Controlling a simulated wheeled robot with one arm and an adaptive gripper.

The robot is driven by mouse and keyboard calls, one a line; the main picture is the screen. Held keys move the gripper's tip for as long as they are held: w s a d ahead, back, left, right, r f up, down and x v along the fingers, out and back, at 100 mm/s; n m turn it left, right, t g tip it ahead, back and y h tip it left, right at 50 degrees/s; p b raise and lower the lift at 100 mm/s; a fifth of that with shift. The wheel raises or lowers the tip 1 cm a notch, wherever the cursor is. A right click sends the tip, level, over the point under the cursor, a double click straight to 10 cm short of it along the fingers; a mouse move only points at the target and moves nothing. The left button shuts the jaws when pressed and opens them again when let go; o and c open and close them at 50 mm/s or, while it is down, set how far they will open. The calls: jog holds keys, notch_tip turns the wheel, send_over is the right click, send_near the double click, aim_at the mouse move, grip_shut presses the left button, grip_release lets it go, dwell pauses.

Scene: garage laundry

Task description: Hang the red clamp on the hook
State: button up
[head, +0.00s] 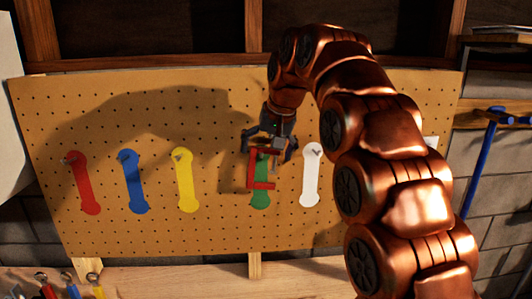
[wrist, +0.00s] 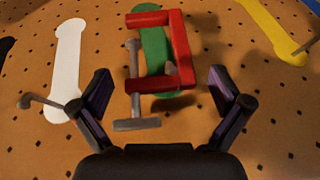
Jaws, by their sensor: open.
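The red clamp (head: 251,170) is at the pegboard, in front of the green tool outline (head: 261,200). In the wrist view the clamp (wrist: 181,45) has a red C-shaped frame and a grey screw with a crossbar, and it overlaps the green outline (wrist: 155,50). A grey peg-like piece (wrist: 171,70), seemingly the hook, shows inside the frame just above its lower red bar; I cannot tell whether they touch. My gripper (head: 268,148) is open at the clamp's upper end. In the wrist view its fingers (wrist: 161,78) stand apart on either side, clear of the clamp.
Red (head: 83,183), blue (head: 132,182), yellow (head: 184,180) and white (head: 311,176) outlines with hooks line the pegboard (head: 220,230). The white outline's hook (wrist: 40,102) sticks out near one finger. Several tools (head: 72,290) lie lower left. A blue-handled tool (head: 481,160) hangs at right.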

jog(key=shift+v, duration=2.25)
jog(key=shift+s+d, duration=2.7)
jog(key=shift+s, duration=2.6)
jog(key=s+d+f+g+h+b, duration=0.1)
jog(key=s+d+f+g, duration=0.2)
jog(key=s+f, duration=1.2)
jog(key=s+d+f+g+h, duration=0.1)
jog(key=s+d+f+g, duration=0.1)
jog(key=s+f, duration=1.4)
jog(key=shift+d+f+g+b, duration=0.3)
jog(key=shift+d+g+b, duration=0.1)
jog(key=shift+g, duration=0.3)
jog(key=shift+s, duration=0.15)
